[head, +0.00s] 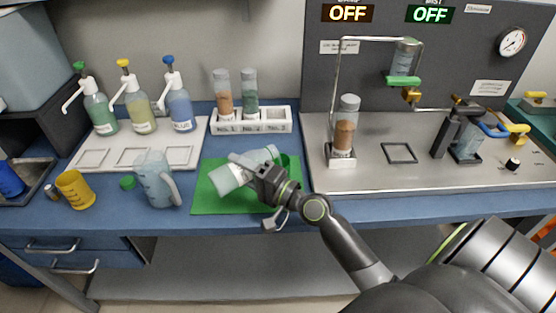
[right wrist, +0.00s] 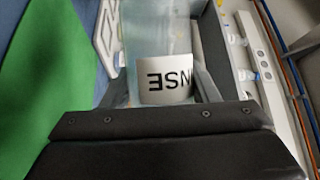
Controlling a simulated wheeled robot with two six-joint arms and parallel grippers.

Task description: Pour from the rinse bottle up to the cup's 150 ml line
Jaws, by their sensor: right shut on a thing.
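The rinse bottle (head: 226,179) is pale blue and translucent with a white label. My right gripper (head: 262,176) is shut on it and holds it strongly tilted above the green mat. In the right wrist view the bottle (right wrist: 158,35) stands between the fingers, its label partly reading "NSE". A translucent bluish cup with a handle (head: 153,179) stands upright on the blue bench, left of the mat and apart from the bottle. Its marks and liquid level are too small to read. My left gripper is not in view.
A green cap (head: 128,183) lies left of the cup, and a yellow cup (head: 75,190) stands farther left. Several pump bottles stand behind on a white tray (head: 189,157). A vial rack (head: 276,122) is behind the green mat (head: 208,201). A metal apparatus plate (head: 385,180) fills the right.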

